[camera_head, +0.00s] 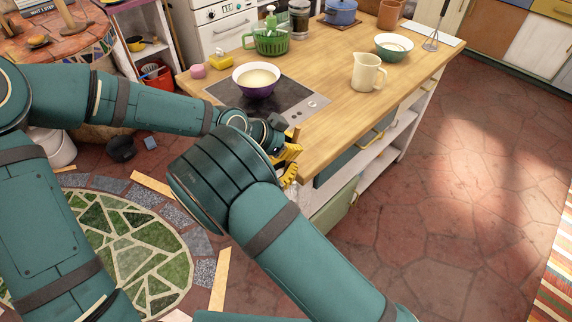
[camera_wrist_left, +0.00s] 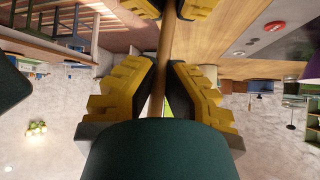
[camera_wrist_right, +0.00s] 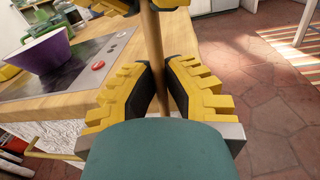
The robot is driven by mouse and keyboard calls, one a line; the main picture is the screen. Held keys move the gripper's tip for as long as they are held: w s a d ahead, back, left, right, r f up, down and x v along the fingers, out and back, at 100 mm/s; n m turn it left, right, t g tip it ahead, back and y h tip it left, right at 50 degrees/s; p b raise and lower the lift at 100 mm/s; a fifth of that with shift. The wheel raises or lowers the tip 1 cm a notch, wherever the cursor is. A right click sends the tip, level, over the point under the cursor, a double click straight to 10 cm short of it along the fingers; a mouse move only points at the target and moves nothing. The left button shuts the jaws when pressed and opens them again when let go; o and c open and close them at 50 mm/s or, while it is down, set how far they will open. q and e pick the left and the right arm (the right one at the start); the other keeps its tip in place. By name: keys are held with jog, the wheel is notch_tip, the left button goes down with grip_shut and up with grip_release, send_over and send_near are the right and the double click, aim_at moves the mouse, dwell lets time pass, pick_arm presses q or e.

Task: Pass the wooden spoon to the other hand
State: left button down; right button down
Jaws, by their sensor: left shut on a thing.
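The wooden spoon shows as a thin wooden handle (camera_wrist_left: 165,45) running between the yellow fingers of my left gripper (camera_wrist_left: 164,68), which is shut on it. In the right wrist view the same handle (camera_wrist_right: 153,40) passes between the fingers of my right gripper (camera_wrist_right: 157,66). Its pads lie close on both sides, but I cannot tell whether they press on it. The two grippers face each other along the handle, one set of fingers near the other. In the head view they meet at the counter's near corner, mostly hidden by my right arm. The spoon's bowl is not clearly visible.
The wooden counter (camera_head: 330,80) lies just beyond the grippers. It bears a cooktop (camera_head: 290,100) with a purple bowl (camera_head: 257,90), a cream pitcher (camera_head: 367,73), a green bowl (camera_head: 393,54) and a green basket (camera_head: 270,46). Open floor (camera_head: 450,180) lies to the right.

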pick_arm(q)
jog(key=c, duration=1.1)
grip_release()
jog(key=shift+d, duration=0.1)
jog(key=shift+o, duration=0.2)
jog(key=v, duration=1.2)
